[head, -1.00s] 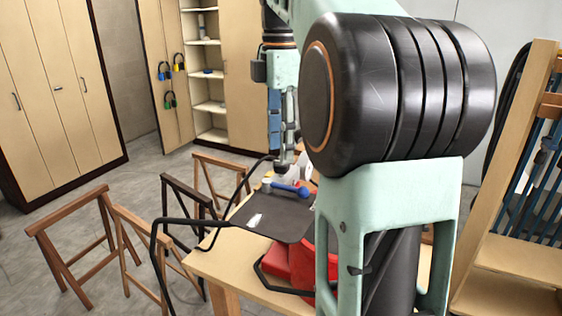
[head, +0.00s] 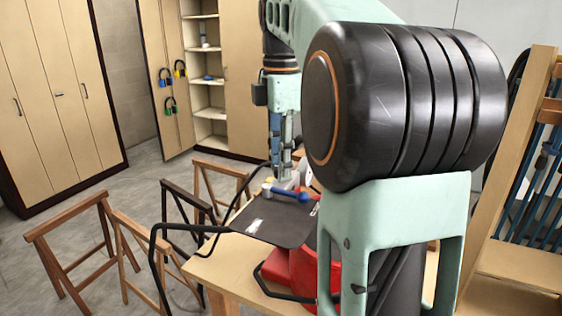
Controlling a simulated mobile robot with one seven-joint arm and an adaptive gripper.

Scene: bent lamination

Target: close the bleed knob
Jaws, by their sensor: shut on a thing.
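My gripper (head: 282,176) points straight down at the far end of the bench, beyond a black sheet-like panel (head: 268,229). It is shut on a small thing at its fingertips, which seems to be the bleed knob. The knob is too small and too hidden by the fingers to make out. Pale grey parts show around the fingertips. A blue-handled tool (head: 291,195) lies on the panel, just in front of the gripper.
My arm blocks much of the bench's right side. A red object (head: 292,268) and black bent tubing (head: 157,262) are at the wooden bench (head: 222,267). Sawhorses (head: 68,215) stand on the left floor. A wooden rack (head: 505,210) is at the right.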

